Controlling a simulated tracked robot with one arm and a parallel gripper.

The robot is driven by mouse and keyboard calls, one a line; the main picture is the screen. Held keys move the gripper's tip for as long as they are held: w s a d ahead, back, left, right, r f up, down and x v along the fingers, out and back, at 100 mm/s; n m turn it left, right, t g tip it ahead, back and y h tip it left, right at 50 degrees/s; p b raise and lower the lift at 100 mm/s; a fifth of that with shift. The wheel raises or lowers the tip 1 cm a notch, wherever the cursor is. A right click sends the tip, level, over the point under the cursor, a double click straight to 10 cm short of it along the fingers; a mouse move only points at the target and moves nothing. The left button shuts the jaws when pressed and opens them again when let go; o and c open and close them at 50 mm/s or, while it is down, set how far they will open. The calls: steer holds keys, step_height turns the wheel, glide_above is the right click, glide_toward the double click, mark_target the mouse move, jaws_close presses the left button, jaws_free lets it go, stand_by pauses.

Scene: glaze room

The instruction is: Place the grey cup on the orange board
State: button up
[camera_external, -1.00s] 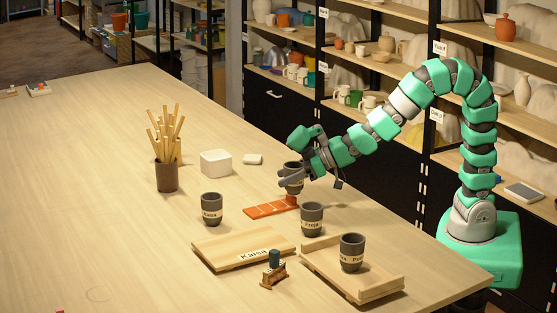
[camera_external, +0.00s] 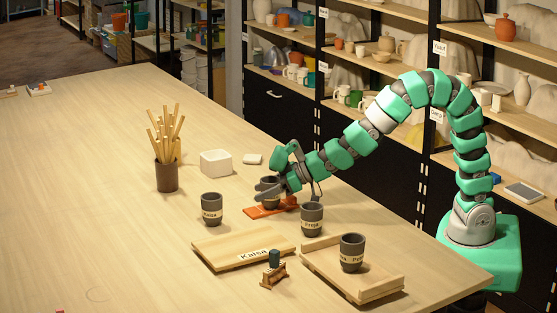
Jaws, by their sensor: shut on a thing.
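My gripper (camera_external: 269,188) is shut on a dark grey cup (camera_external: 271,197), partly hidden by the fingers. The cup is upright at the orange board (camera_external: 257,213), low over it or touching it; I cannot tell which. Other dark grey cups stand nearby: one labelled Kaisa (camera_external: 211,215) to the left, one labelled Freja (camera_external: 312,212) to the right, and one (camera_external: 352,243) on the right wooden tray.
A wooden tray labelled Kaisa (camera_external: 225,247) and a second tray (camera_external: 375,291) lie in front. A small wooden stand (camera_external: 273,275) holds a dark cylinder. A stick-filled pot (camera_external: 167,177) and a white box (camera_external: 216,163) stand behind left.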

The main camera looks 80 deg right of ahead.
steer(key=o, duration=1)
steer(key=shift+r, duration=0.1)
steer(key=p+v, duration=0.1)
steer(key=v, duration=1.1)
